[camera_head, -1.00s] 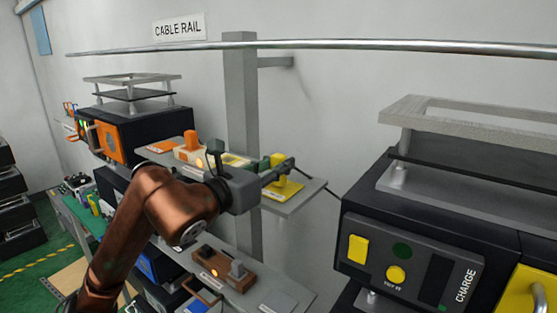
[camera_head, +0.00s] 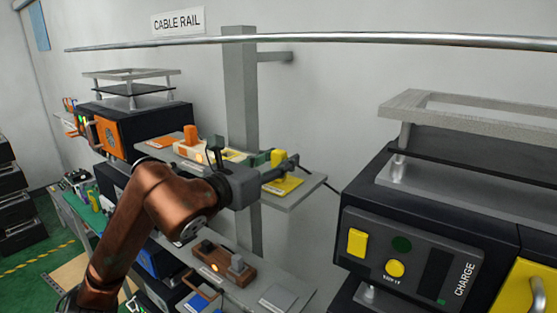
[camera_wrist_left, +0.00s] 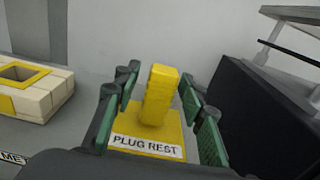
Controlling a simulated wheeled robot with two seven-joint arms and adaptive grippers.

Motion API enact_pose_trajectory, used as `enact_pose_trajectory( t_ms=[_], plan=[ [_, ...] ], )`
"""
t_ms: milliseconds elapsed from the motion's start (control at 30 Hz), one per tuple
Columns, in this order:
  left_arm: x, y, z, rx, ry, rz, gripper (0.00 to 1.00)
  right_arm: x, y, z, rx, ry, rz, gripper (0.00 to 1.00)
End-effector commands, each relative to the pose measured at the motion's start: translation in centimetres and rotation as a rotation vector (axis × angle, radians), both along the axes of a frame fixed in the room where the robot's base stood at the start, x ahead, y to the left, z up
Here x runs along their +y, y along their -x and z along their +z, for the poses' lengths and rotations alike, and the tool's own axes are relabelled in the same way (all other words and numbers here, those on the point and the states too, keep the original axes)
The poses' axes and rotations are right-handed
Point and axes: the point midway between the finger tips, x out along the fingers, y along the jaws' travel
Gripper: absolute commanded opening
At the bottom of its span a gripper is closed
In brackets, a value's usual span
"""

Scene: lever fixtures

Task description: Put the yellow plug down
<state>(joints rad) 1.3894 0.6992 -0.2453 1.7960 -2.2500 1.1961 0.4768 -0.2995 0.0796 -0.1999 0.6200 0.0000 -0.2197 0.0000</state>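The yellow plug (camera_wrist_left: 159,95) stands upright on the yellow plate labelled PLUG REST (camera_wrist_left: 178,130) in the left wrist view. My left gripper (camera_wrist_left: 158,92) is open, with green-padded fingers on either side of the plug; a gap shows on the left, while the right finger is close to it. In the head view, the plug (camera_head: 277,157) shows by the fingers of my left gripper (camera_head: 284,162), above the yellow rest plate (camera_head: 284,187) on the grey shelf. The arm hides part of the shelf. My right gripper is not in view.
A cream block with a yellow-rimmed socket (camera_wrist_left: 30,88) sits left of the rest. A black CHARGE unit (camera_head: 410,255) stands at the right. The grey column (camera_head: 240,85) and cable rail (camera_head: 320,39) are behind. A brown switch block (camera_head: 222,264) is on the lower shelf.

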Motion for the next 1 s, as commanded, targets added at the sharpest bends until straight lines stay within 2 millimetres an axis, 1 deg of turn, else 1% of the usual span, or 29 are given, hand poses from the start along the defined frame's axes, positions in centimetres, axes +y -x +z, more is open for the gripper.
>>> enact_pose_trajectory(
  t_ms=[33,167,400,600,800,1000],
  plan=[
    [0.0,0.0,0.4,-0.001,0.001,0.000,0.38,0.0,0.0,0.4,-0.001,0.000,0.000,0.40],
    [1.3,1.7,0.1,-0.005,0.000,0.002,0.38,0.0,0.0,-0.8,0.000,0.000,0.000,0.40],
    [4.4,5.9,0.1,-0.004,-0.001,0.003,0.38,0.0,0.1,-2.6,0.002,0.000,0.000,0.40],
    [6.3,8.6,0.3,-0.003,0.000,0.002,0.38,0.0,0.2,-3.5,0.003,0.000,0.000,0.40],
    [7.0,9.7,0.5,-0.001,0.000,0.001,0.38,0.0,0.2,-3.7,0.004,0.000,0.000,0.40],
    [7.1,9.8,0.5,-0.001,0.001,0.000,0.38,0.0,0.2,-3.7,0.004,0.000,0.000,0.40]
  ],
)
